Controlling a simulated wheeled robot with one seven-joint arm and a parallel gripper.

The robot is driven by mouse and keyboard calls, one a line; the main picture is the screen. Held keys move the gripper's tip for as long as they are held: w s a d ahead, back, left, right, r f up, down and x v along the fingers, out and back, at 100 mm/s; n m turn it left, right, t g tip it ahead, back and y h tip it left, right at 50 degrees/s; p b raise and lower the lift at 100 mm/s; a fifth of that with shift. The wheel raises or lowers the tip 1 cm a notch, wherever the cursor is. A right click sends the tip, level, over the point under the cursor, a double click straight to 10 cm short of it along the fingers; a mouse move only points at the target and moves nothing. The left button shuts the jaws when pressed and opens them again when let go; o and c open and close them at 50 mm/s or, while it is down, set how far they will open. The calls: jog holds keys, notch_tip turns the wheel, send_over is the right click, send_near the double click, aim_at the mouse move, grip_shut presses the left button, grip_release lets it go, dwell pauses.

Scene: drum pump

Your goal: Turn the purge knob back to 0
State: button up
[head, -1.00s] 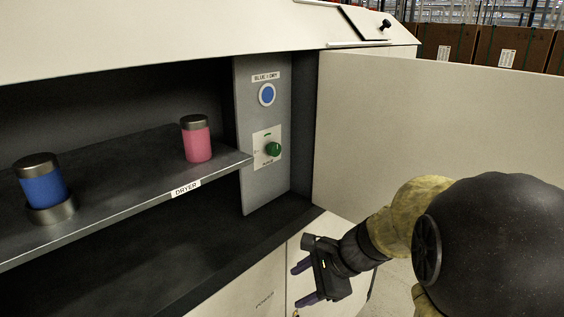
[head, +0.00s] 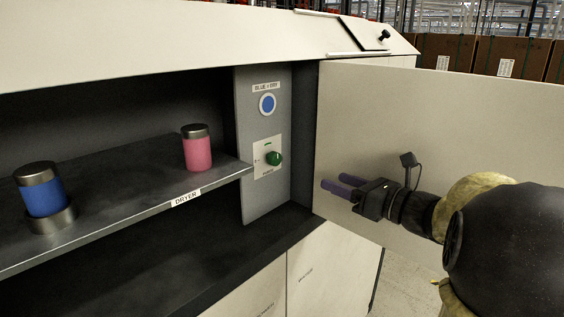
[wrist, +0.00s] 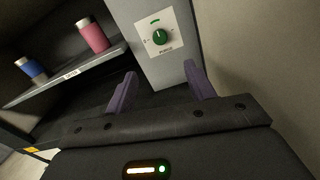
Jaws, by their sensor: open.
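The green purge knob (head: 274,158) sits on a white plate (head: 262,170) on the grey panel (head: 243,200) inside the cabinet. It also shows in the wrist view (wrist: 160,37), ahead of my gripper and between the lines of its fingers. The knob's exact setting is too small to read. A green mark shows above it on the plate. My gripper (head: 333,186) is open and empty, to the right of the knob and apart from it, in front of the open door. Its two purple fingers point toward the panel in the wrist view (wrist: 160,88).
A shelf labelled DRYER (head: 130,180) holds a pink canister (head: 197,150) and a blue canister (head: 42,192) left of the panel. A blue round indicator (head: 267,104) sits above the knob. The open cabinet door (head: 450,120) stands close behind my gripper on the right.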

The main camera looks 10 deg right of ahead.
aim_at(278, 160)
jog(key=p+x, duration=0.6)
jog(key=x, duration=1)
jog(key=shift+a+r, duration=0.1)
jog(key=shift+a, duration=0.05)
jog(key=shift+w+a, duration=0.25)
jog(key=shift+w, duration=0.2)
jog(key=c, duration=1)
